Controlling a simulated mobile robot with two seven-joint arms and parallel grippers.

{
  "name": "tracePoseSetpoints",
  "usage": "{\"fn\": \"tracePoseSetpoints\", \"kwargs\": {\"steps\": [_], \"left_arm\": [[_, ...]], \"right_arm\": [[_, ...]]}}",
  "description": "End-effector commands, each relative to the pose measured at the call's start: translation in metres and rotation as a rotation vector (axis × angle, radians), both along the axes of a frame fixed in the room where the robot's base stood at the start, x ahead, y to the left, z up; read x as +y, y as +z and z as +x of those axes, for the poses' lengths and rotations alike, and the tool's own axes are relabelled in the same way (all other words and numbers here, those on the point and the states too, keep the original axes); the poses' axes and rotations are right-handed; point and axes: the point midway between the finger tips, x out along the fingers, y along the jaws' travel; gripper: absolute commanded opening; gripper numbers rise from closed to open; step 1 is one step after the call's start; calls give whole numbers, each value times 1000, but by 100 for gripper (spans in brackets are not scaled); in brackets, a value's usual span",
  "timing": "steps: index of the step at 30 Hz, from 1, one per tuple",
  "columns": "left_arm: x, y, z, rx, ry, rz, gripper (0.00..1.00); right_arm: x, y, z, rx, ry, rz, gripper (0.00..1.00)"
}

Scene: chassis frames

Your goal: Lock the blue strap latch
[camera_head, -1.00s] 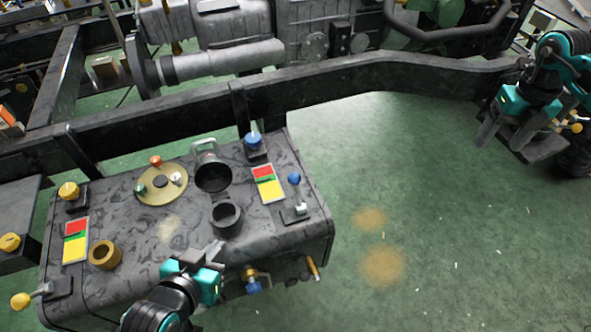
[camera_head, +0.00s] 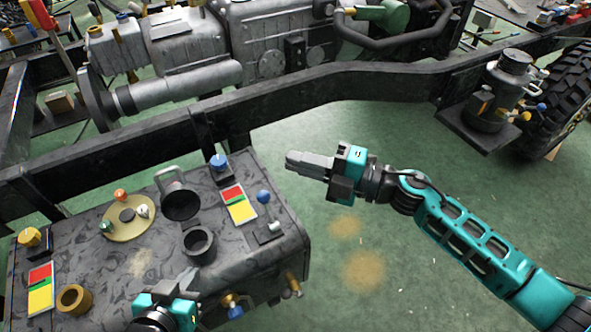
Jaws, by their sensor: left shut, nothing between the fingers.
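Several blue-handled parts show, and I cannot tell for sure which is the strap latch. A blue ball lever (camera_head: 263,197) stands on a bracket at the tank's right end. A blue knob (camera_head: 218,163) sits near the back edge, and a blue-handled valve (camera_head: 233,308) is on the front side. My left gripper (camera_head: 176,287) is shut and empty at the tank's front edge, left of the valve. My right gripper (camera_head: 292,160) points left over the floor, to the right of the tank and apart from it. Its fingers show side-on, and their gap is unclear.
The dark tank (camera_head: 150,240) carries a black filler neck (camera_head: 180,202), a cup (camera_head: 199,242), a round plate (camera_head: 128,222) and coloured panels. The chassis rail (camera_head: 300,92) runs behind. A canister (camera_head: 490,105) with another blue lever (camera_head: 541,107) stands far right. Green floor lies open at right.

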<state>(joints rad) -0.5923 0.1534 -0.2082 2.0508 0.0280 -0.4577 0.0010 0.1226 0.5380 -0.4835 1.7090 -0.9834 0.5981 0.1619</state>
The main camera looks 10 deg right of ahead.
Motion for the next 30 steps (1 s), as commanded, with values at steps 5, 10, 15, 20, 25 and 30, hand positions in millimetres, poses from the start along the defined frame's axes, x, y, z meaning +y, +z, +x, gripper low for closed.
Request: {"fn": "tracePoseSetpoints", "kwargs": {"steps": [5,10,15,20,25,30], "left_arm": [[0,-2,-3,6,0,-1,0],[0,-3,-5,10,1,0,0],[0,-3,-5,12,1,-1,0],[-1,-3,-5,11,3,-4,0],[-1,-2,-4,9,5,-7,0],[-1,0,-1,4,5,-7,0]], "right_arm": [[-28,-17,-9,382,-442,437,0],[-65,-81,-49,825,-800,663,0],[-75,-130,-100,1162,-991,751,0],[-75,-146,-124,1298,-1050,773,0],[-75,-148,-126,1311,-1055,774,0],[-75,-148,-126,1310,-1054,774,0]]}}
